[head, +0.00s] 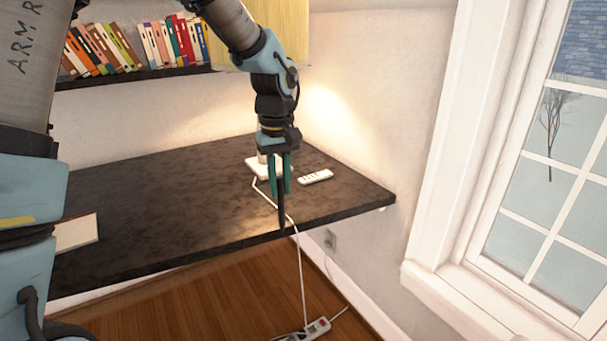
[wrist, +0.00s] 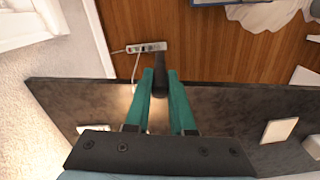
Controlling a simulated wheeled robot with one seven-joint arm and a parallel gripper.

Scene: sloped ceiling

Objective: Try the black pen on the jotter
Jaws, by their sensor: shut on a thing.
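My gripper (head: 281,188) is shut on the black pen (head: 282,214) above the front right part of the dark desk. The pen points down and its lower end shows near the desk's front edge; I cannot tell its exact height. In the wrist view the pen (wrist: 159,84) sticks out between the teal fingers. A pale flat pad, likely the jotter (head: 76,236), lies at the desk's left, partly hidden by my arm. In the wrist view two pale flat items (wrist: 279,130) lie at the right; I cannot tell which is the jotter.
A white base (head: 258,170) with a cable stands behind my gripper, beside a white remote (head: 315,177). The cable runs over the desk's front edge to a power strip (head: 316,329) on the floor. A bookshelf (head: 140,75) hangs above. The desk's middle is clear.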

